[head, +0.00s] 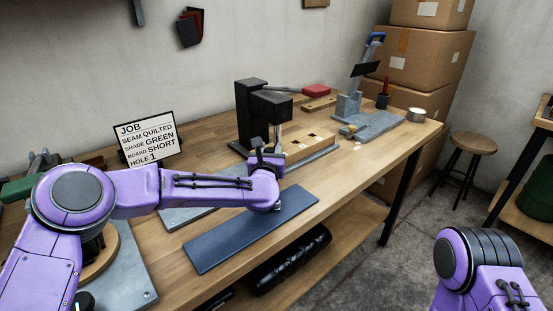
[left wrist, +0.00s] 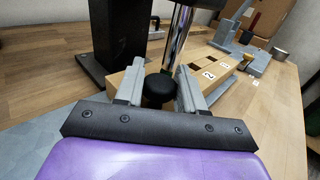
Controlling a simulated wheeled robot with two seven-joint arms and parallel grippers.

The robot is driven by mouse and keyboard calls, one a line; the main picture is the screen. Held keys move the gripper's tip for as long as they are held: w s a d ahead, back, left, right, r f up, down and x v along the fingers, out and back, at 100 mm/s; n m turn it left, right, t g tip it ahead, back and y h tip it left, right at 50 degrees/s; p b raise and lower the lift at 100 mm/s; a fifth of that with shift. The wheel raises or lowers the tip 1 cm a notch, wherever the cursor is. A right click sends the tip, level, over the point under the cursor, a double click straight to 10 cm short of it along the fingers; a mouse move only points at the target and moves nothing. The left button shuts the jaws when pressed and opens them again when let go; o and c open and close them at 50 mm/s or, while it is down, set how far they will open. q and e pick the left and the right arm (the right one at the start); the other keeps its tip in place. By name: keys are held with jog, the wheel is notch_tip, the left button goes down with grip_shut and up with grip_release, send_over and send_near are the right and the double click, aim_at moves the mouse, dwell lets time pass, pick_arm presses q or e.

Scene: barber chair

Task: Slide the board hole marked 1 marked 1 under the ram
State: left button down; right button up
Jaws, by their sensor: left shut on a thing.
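The wooden board (head: 310,146) lies on the bench at the black press (head: 250,112), with dark holes along its top. In the left wrist view the board (left wrist: 232,75) shows labels 2 and 3 beside holes right of the ram; no label 1 is readable. The shiny ram (left wrist: 178,40) hangs over the board's near part; its lower end is partly hidden. My left gripper (head: 266,160) is at the board's near end. In the left wrist view its fingers (left wrist: 158,92) are shut about a round black knob (left wrist: 158,90). My right gripper is out of view.
A sign (head: 147,139) reads hole 1. A blue-grey mat (head: 250,228) lies at the bench's front edge. A grey fixture with a blue handle (head: 372,120) and a round tin (head: 416,114) stand further right. The press's red-gripped lever (head: 315,90) sticks out right.

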pick_arm(q)
jog(key=shift+w+d+r, duration=0.1)
jog(key=shift+w, duration=0.05)
jog(key=shift+r, duration=0.15)
jog(key=shift+r, duration=0.1)
jog(key=c, duration=0.8)
grip_release()
jog(key=shift+w+d, duration=0.1)
jog(key=shift+d, duration=0.15)
jog(key=shift+s+f, duration=0.2)
jog(key=s+b, duration=0.2)
jog(key=s, duration=0.8)
